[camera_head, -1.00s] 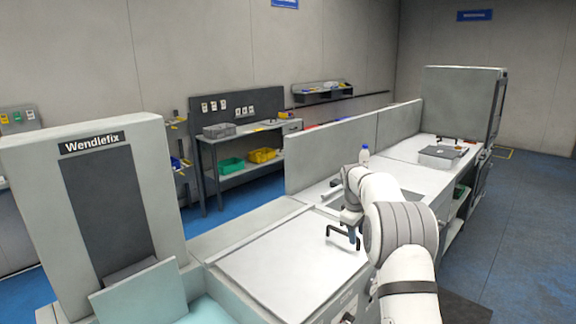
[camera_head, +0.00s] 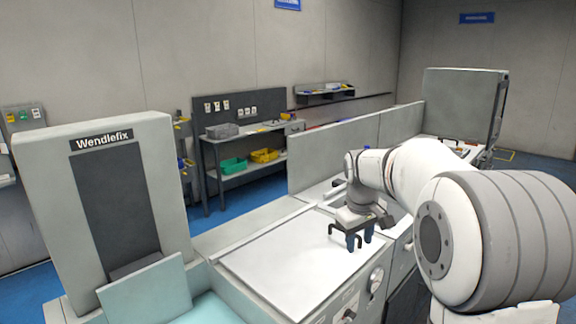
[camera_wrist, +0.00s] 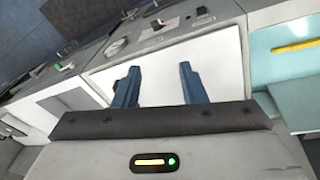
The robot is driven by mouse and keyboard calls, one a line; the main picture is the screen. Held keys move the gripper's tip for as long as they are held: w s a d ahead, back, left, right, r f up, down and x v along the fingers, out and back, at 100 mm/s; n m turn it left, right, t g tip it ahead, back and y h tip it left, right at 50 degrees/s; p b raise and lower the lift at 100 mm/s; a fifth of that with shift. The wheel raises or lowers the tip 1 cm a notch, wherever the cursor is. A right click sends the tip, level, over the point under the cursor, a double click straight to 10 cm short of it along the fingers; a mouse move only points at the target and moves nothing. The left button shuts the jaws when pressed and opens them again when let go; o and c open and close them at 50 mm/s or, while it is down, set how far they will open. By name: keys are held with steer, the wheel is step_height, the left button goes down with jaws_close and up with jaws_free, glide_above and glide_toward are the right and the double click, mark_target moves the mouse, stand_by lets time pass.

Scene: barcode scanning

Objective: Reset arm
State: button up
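My gripper (camera_head: 360,240) hangs over the right part of the white counter top (camera_head: 280,262) in the head view, with its fingers pointing down. In the wrist view my gripper (camera_wrist: 158,84) shows two blue fingers set well apart with nothing between them. It is open and empty. The white counter top (camera_wrist: 160,65) lies beyond the fingertips in that view. My white arm fills the right side of the head view and hides part of the counters behind it.
A tall grey machine marked Wendlefix (camera_head: 105,200) stands at the left. A light panel (camera_head: 145,290) leans at its front. A low partition (camera_head: 335,155) runs behind the counter. A shelf holds a green bin (camera_head: 233,165) and a yellow bin (camera_head: 264,155). Blue floor lies beyond.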

steer(key=s+a+f+m, duration=0.2)
steer(key=s, duration=1.2)
steer(key=s+a+f+m, duration=0.2)
steer(key=s+m, duration=0.1)
steer(key=s, duration=1.1)
steer(key=shift+s+f+t+y, duration=0.2)
steer(key=shift+f+t+y, duration=0.1)
steer(key=shift+f+y, duration=0.1)
